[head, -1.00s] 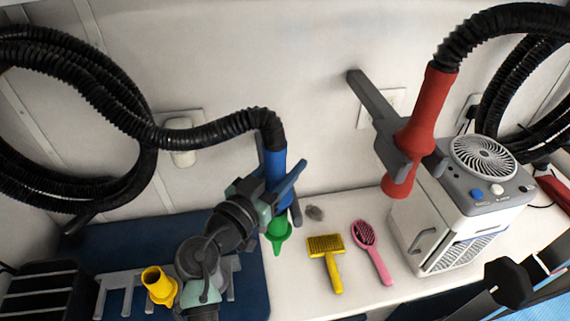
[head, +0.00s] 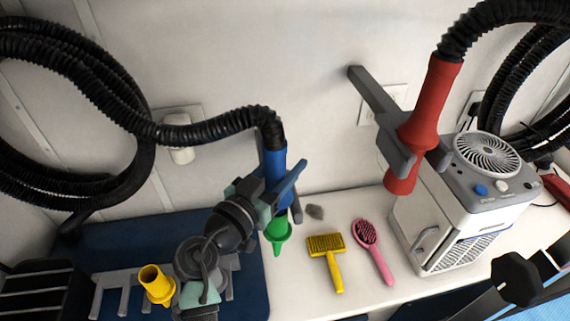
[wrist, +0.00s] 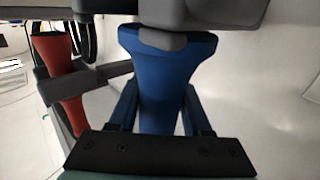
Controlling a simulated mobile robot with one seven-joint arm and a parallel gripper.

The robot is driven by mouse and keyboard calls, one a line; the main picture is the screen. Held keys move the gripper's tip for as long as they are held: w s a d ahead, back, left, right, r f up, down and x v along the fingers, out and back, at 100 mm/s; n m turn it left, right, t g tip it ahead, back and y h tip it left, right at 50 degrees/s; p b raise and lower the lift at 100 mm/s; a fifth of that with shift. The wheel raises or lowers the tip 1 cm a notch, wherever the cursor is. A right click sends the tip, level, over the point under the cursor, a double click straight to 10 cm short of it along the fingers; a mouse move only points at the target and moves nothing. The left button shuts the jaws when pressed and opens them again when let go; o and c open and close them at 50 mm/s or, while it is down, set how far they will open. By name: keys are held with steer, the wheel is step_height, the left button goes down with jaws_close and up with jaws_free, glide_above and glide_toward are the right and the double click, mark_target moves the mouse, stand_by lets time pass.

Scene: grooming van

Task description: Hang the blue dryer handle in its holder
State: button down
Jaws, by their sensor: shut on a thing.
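The blue dryer handle (head: 273,165) hangs from a ribbed black hose (head: 205,130), with a green nozzle (head: 278,228) at its lower end. My gripper (head: 270,190) is shut on the handle. The wrist view shows the blue handle (wrist: 160,80) upright between blue-grey bars on both sides. A blue-grey bar (head: 292,177) crosses at the handle's right in the head view; I cannot tell whether it is a holder prong or my finger. The holder is largely hidden by the handle and my arm, so whether the handle touches it is unclear.
A red dryer handle (head: 430,100) hangs in a grey wall holder (head: 372,100) at right, above a white dryer box (head: 430,215). A yellow brush (head: 325,245) and pink brush (head: 367,235) lie on the counter. A yellow nozzle (head: 155,280) stands near a grey rack (head: 118,280).

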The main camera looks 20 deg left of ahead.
stand_by(0.3)
steer(key=shift+c, duration=1.7)
jaws_free()
steer(key=shift+o, duration=0.5)
steer(key=shift+f, duration=0.2)
steer(key=shift+o, duration=1.2)
steer(key=shift+r, duration=0.1)
steer(key=shift+s+a+b, duration=0.3)
steer(key=shift+s+b, duration=0.1)
steer(key=shift+s, duration=1.25)
steer(key=shift+s+a+b, duration=0.3)
steer(key=shift+s+b, duration=0.15)
steer(key=shift+s, duration=1.2)
steer(key=shift+s+a+b, duration=0.3)
steer(key=shift+s+b, duration=0.1)
steer(key=shift+s, duration=1.25)
